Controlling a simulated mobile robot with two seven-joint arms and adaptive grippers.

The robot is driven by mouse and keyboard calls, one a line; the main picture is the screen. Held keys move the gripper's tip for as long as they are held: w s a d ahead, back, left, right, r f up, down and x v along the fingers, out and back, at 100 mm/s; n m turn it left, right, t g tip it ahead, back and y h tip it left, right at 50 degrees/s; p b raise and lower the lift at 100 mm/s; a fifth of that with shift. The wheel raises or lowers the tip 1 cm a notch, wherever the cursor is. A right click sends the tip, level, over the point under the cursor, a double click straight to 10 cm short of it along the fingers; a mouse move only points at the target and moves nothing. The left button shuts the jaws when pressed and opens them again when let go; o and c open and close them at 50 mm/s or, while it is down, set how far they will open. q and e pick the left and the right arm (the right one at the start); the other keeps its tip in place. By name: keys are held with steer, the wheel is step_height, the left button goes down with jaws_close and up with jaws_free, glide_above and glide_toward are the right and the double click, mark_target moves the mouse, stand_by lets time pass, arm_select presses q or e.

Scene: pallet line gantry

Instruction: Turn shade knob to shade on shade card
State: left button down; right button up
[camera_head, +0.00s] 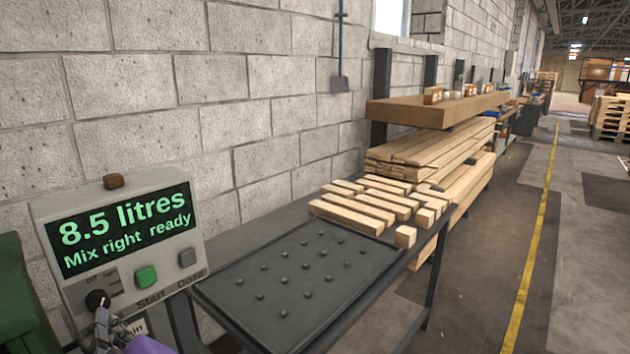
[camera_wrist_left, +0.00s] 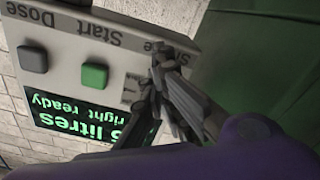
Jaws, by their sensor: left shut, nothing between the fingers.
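The black knob (camera_head: 97,299) sits at the lower left of a grey control box (camera_head: 150,298), beside small lettering that includes "off". The box's screen (camera_head: 122,229) reads "8.5 litres, Mix right ready" in green. My left gripper (camera_head: 103,318) is shut and empty, with its fingertips right at or just below the knob; I cannot tell whether they touch it. In the wrist view my gripper (camera_wrist_left: 162,68) covers the knob area, and the box appears upside down. I cannot make out a shade card. My right gripper is not in view.
A green Start button (camera_head: 146,276) and a grey Dose button (camera_head: 187,257) are right of the knob. A dark studded table (camera_head: 300,275) stands to the right, with stacked timber (camera_head: 430,165) beyond. A green object (camera_head: 18,300) is close at the left.

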arm_select(q)
steer(key=b+v, duration=0.3)
steer(key=v, duration=0.3)
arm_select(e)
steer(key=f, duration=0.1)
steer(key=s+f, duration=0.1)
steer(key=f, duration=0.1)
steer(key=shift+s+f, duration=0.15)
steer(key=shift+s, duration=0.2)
